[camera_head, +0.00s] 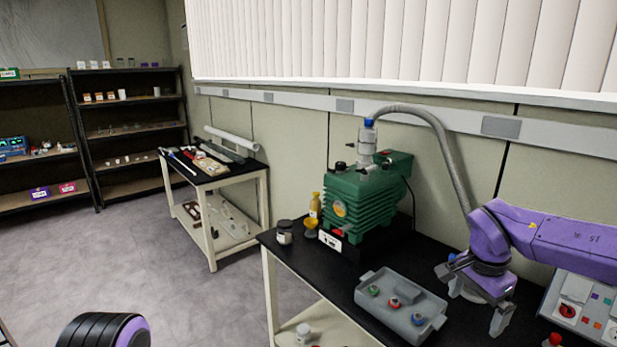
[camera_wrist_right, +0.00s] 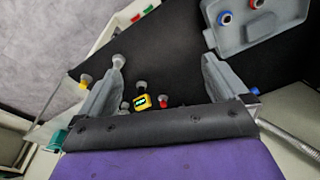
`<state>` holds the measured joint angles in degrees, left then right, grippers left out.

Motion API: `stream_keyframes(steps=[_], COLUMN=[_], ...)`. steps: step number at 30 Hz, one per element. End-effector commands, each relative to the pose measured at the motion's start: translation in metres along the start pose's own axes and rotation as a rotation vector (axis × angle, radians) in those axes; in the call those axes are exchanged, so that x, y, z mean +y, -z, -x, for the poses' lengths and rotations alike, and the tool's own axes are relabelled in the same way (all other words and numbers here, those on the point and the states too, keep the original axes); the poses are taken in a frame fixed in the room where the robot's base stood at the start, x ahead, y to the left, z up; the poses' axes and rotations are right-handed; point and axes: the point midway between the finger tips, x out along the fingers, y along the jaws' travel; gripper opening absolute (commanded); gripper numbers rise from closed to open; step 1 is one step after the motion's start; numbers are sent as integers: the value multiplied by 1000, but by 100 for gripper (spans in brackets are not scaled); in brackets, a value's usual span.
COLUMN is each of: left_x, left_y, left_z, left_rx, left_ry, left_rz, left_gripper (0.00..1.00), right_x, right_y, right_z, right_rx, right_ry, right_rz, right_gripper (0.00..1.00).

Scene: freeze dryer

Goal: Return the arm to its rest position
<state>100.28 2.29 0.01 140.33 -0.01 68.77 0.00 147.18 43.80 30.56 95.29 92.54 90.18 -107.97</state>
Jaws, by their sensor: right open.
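My right arm (camera_head: 560,236), purple, reaches in from the right in the head view. Its gripper (camera_head: 478,296) points down above the black table, to the right of the grey tray. In the right wrist view the two grey fingers of the gripper (camera_wrist_right: 163,62) are spread wide, with nothing between them but dark tabletop further off. A black and purple part of my left arm (camera_head: 105,331) shows at the bottom left of the head view; the left gripper itself is out of view.
The grey tray (camera_head: 368,300) holds small green, red and blue-topped pieces. The green pump (camera_head: 370,205) with a grey hose (camera_head: 452,160) stands behind it. A control panel (camera_head: 585,308) is at the right. Small bottles stand left of the pump. Open floor (camera_head: 130,255) lies left.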

Motion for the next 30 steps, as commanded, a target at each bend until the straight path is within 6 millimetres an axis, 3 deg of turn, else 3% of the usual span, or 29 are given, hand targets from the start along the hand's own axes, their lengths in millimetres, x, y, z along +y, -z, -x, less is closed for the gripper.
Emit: stream_keyframes(steps=[4, 8, 11, 14, 15, 17, 21, 24, 27, 30], left_x=[0, 0, 1, 3, 3, 4, 5, 6, 7, 8], left_y=[0, -2, -7, -13, -16, -19, -26, -31, -36, -39], left_z=[0, -5, -15, -31, -37, -44, -62, -74, -85, -92], left_rx=[-1, -1, -1, -1, -1, -1, -1, -1, -1, -1], left_ry=[1, 1, 1, 1, 1, 1, 1, 1, 1, 1], left_rz=[0, 0, 0, 0, 0, 0, 0, 0, 0, 0], left_gripper=[100, 100, 100, 100, 100, 100, 100, 100, 100, 100], right_x=[1, 3, 8, 25, 37, 58, 132, 197, 254, 291], right_y=[15, 23, 19, -10, -27, -54, -118, -156, -176, -184], right_z=[-12, -45, -95, -175, -206, -247, -329, -371, -397, -414], right_rx=[148, 344, 527, 655, 659, 629, 487, 379, 311, 284], right_ry=[28, 74, 151, 279, 321, 358, 335, 251, 149, 71], right_rz=[-152, -266, -298, -203, -141, -43, 205, 397, 554, 623], right_gripper=[100, 100, 100, 100, 100, 100, 100, 100, 100, 100])
